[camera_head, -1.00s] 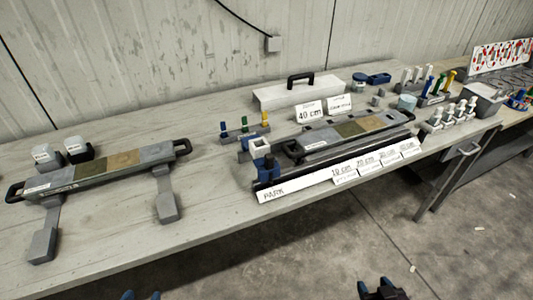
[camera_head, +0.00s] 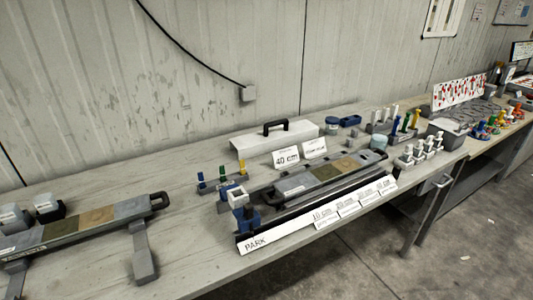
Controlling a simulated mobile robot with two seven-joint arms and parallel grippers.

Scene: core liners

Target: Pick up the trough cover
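The trough cover (camera_head: 250,146) is a long white lid with a black handle (camera_head: 275,127) on top. It lies at the back of the bench near the wall, behind two small white cards, one reading "40 cm" (camera_head: 286,158). Its handle is free and nothing grips it. Neither of my grippers shows in the head view now.
A core liner with black end handles (camera_head: 300,184) lies in front of the cover, behind a white PARK strip (camera_head: 262,240). Another liner (camera_head: 90,220) rests on grey supports at left. Bottles and racks stand right.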

